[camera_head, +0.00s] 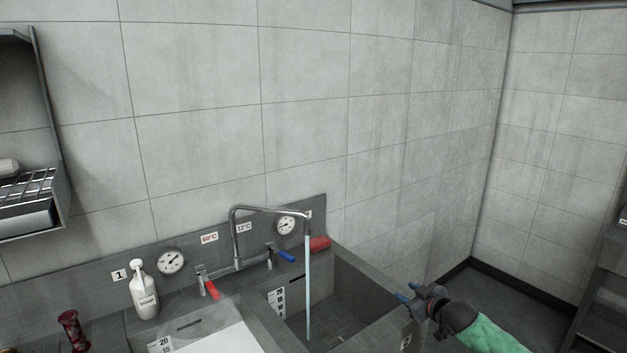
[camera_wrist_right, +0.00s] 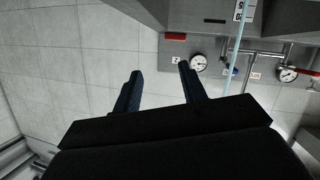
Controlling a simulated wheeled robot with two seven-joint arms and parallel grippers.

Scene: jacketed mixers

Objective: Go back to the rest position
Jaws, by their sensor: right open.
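My right gripper (camera_head: 408,293) is open and empty, at the right end of the sink unit, near the basin's right rim. Its green-sleeved arm comes in from the lower right. In the right wrist view its two dark fingers (camera_wrist_right: 159,75) stand apart with nothing between them. My left gripper is not in view.
A tap (camera_head: 237,235) with a red handle (camera_head: 211,290) and a blue handle (camera_head: 287,256) runs water (camera_head: 308,290) into the right basin (camera_head: 350,297). A white bottle (camera_head: 144,295) stands left. Floor (camera_head: 500,300) shows at right.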

